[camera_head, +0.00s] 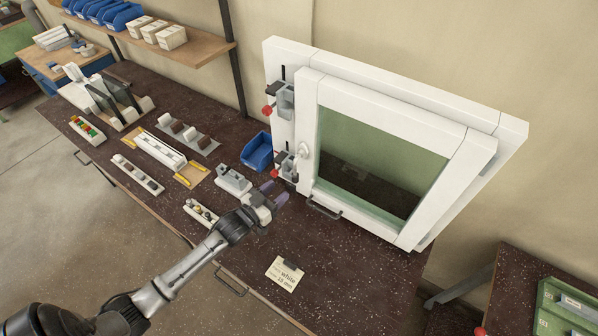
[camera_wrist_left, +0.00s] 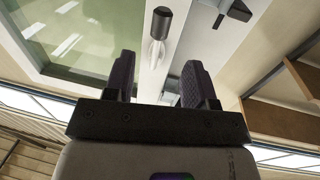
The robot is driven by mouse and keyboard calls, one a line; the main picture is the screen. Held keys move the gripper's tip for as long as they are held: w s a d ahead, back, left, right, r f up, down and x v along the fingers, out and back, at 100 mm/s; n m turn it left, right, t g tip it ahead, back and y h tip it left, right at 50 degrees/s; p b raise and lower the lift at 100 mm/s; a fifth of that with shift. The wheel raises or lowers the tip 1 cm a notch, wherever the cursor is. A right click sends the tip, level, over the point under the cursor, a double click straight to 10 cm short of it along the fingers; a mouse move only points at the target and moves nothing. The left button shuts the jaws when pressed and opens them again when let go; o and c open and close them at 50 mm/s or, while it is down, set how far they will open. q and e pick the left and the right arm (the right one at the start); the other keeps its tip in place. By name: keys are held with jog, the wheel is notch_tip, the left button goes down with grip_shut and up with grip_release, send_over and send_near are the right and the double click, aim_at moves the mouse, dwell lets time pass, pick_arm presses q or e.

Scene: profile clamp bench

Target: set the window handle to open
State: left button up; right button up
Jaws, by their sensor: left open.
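The white-framed window (camera_head: 402,108) stands upright on the dark bench, its pane greenish. Its small pale handle (camera_head: 302,150) sits on the left side of the frame, beside the clamps. In the left wrist view a handle with a dark end and a pale, shiny part (camera_wrist_left: 157,50) lies beyond the gap between my fingers. My left gripper (camera_head: 275,192) is open and empty, below and left of the handle in the head view. Its two dark fingers also show in the left wrist view (camera_wrist_left: 158,66), apart from the handle. My right gripper is not in view.
Red-knobbed clamps, an upper one (camera_head: 285,100) and a lower one (camera_head: 287,165), hold the left edge of the frame. A blue bin (camera_head: 257,151) and a grey block fixture (camera_head: 233,179) stand close to my gripper.

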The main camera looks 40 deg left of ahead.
aim_at(293, 178)
pick_arm(q)
jog(key=w, duration=1)
jog(key=shift+w+d+p, duration=0.15)
jog(key=shift+d+p, duration=0.2)
jog(key=shift+p, duration=0.05)
jog(key=shift+c, duration=0.5)
grip_shut()
